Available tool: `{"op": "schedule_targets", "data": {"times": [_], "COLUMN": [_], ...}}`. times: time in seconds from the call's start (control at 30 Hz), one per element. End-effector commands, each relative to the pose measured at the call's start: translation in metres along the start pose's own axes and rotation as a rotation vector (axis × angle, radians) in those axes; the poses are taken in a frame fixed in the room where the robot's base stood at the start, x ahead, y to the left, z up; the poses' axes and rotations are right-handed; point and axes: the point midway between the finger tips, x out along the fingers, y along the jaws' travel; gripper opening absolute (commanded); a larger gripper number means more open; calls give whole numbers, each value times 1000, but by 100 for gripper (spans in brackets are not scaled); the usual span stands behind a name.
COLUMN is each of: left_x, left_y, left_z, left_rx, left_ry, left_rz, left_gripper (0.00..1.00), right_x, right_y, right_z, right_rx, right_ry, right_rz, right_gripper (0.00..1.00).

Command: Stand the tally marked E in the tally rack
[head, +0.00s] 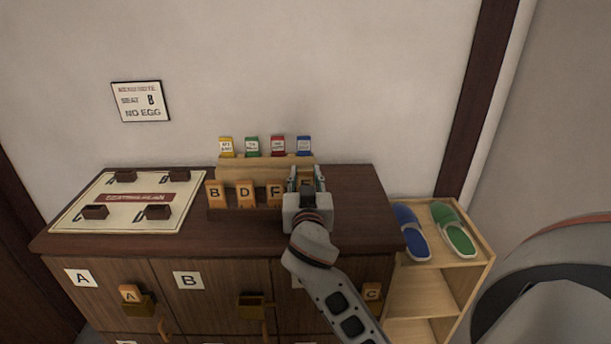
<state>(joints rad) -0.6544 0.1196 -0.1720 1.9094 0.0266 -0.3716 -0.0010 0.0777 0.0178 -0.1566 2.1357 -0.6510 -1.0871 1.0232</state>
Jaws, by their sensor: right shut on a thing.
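The tallies marked B (214,193), D (244,194) and F (275,194) stand side by side in a low dark rack (222,213) on the cabinet top. My right gripper (305,178) is at the right end of this row, just right of F. It is shut on an orange tally, of which only a sliver shows between the fingers. Its letter is hidden, and I cannot tell whether its foot is in the rack. My left gripper is out of view.
A pale wooden stand (265,168) with several coloured cards rises behind the row. A seating board (150,186) with dark blocks lies at left. Tallies A (131,293) and C (372,291) are on the drawer fronts. A shelf (455,274) holds blue and green slippers.

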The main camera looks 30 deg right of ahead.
Motion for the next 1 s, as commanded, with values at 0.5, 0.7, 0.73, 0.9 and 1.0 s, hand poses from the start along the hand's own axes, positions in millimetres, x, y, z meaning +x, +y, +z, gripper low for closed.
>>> {"op": "schedule_targets", "data": {"times": [0.5, 0.7, 0.73, 0.9, 1.0], "left_x": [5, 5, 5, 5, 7], "left_y": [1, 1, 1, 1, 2], "left_z": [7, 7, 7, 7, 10], "left_rx": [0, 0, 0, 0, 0], "left_ry": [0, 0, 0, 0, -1], "left_rz": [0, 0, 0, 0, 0], "left_gripper": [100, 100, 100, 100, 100], "right_x": [0, 0, 0, 0, 0], "right_y": [0, 0, 0, 0, 0], "right_z": [10, 10, 10, 10, 13], "right_rx": [0, -1, -1, 0, 2], "right_ry": [0, 1, 1, 1, -1], "right_rz": [0, 0, 0, 0, 1], "right_gripper": [9, 9, 9, 9, 9]}}
